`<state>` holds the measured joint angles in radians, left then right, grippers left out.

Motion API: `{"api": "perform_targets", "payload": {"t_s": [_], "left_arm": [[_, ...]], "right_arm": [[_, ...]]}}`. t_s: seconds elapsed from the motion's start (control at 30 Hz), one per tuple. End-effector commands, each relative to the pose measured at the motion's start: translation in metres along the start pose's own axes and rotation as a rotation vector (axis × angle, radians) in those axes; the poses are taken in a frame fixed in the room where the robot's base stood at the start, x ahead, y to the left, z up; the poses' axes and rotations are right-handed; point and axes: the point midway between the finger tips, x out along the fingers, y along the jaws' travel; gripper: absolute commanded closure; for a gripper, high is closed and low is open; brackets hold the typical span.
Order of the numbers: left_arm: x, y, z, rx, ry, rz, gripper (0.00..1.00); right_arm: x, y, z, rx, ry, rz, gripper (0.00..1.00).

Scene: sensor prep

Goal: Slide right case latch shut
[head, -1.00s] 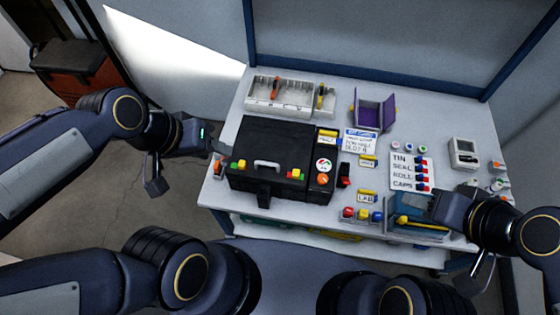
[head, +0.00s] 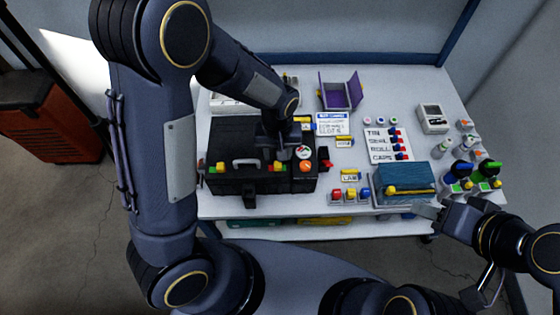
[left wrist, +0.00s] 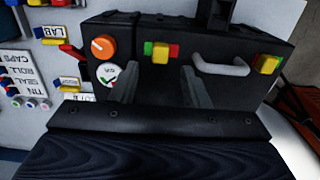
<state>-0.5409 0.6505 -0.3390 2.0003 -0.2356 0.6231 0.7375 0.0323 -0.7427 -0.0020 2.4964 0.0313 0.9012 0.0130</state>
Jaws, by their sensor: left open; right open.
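The black case (head: 235,185) sits at the left of the table with a pale handle (head: 246,161). Its right latch (head: 278,166) has a yellow slider between red and green marks; it also shows in the left wrist view (left wrist: 160,52). The left latch (head: 220,167) is yellow too and shows in the left wrist view (left wrist: 267,64). My left gripper (head: 280,147) is over the case's right part, its fingers apart and empty. In the left wrist view its fingers (left wrist: 163,82) point towards the right latch; contact is not visible. My right gripper (head: 430,211) is open and empty near the table's front right.
An orange knob (head: 306,166) and round dial (head: 303,152) lie right of the latch. A blue box (head: 405,177), coloured blocks (head: 350,195), a label board (head: 388,146) and a purple holder (head: 340,92) stand to the right. Bottles (head: 470,178) crowd the right edge.

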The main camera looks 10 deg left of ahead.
Motion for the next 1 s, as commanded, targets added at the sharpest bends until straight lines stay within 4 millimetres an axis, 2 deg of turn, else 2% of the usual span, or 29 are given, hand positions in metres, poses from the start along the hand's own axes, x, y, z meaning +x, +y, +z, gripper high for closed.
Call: {"api": "perform_targets", "payload": {"t_s": [0.1,0.3,0.67,1.0], "left_arm": [[0.023,-0.001,0.001,0.0,-0.005,-0.004,0.58],[0.046,-0.001,0.001,0.001,-0.003,-0.001,0.58],[0.052,0.0,0.0,0.001,-0.001,0.001,0.58],[0.052,0.0,0.0,0.001,-0.001,0.001,1.0]], "right_arm": [[0.002,0.001,0.001,0.0,0.0,0.0,0.58],[0.003,0.001,0.001,0.0,0.0,0.0,0.58],[0.003,0.001,0.002,0.0,0.0,0.0,0.58],[0.003,0.001,0.002,0.0,0.0,0.0,0.58]]}}
